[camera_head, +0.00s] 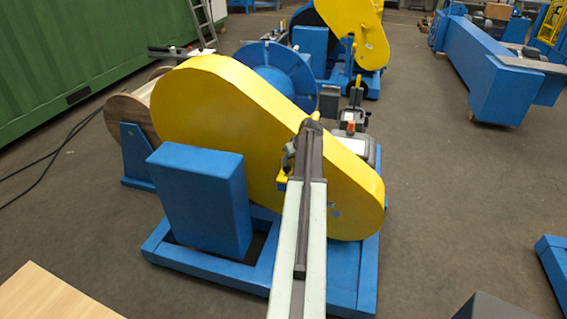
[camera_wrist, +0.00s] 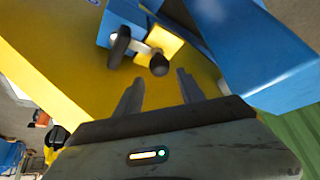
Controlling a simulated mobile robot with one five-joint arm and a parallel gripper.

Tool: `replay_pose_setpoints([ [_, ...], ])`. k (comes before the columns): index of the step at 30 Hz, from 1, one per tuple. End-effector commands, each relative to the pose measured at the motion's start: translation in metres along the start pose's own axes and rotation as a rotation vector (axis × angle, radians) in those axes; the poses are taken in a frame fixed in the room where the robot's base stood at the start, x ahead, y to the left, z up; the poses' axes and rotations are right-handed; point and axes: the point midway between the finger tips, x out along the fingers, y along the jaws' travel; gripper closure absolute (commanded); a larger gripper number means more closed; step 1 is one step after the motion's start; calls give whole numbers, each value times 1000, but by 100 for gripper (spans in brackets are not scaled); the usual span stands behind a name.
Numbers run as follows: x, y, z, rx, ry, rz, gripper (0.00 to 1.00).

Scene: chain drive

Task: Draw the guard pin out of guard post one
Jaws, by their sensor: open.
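In the wrist view my gripper (camera_wrist: 159,78) is open, its two dark fingers apart with nothing between them. Just beyond the fingertips is a black round knob (camera_wrist: 159,65), which looks like the end of the guard pin. It stands at a yellow block (camera_wrist: 164,41) beside a small blue post (camera_wrist: 125,16), likely guard post one. A black rounded part (camera_wrist: 119,46) sits left of the knob, with a pale piece between them. The large yellow guard (camera_wrist: 50,65) lies behind. In the head view my arm hides most of this spot; the guard (camera_head: 225,105) shows around it.
A blue box (camera_head: 200,200) stands on the blue base frame (camera_head: 345,275), left of my arm. A wooden reel (camera_head: 133,108) and a blue flanged wheel (camera_head: 275,72) are behind the guard. Open floor (camera_head: 450,180) lies to the right.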

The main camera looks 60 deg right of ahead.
Motion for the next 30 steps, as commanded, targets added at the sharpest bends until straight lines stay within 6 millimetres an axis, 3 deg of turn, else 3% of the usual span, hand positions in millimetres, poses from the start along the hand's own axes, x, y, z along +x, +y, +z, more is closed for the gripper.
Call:
replay_pose_setpoints([
  [8, 12, -1, 0, -4, 1, -1, 54],
  [19, 76, -6, 0, -9, 0, -4, 54],
  [29, 80, -7, -3, -8, 0, -4, 54],
  [30, 80, -7, -3, -8, 0, -4, 65],
])
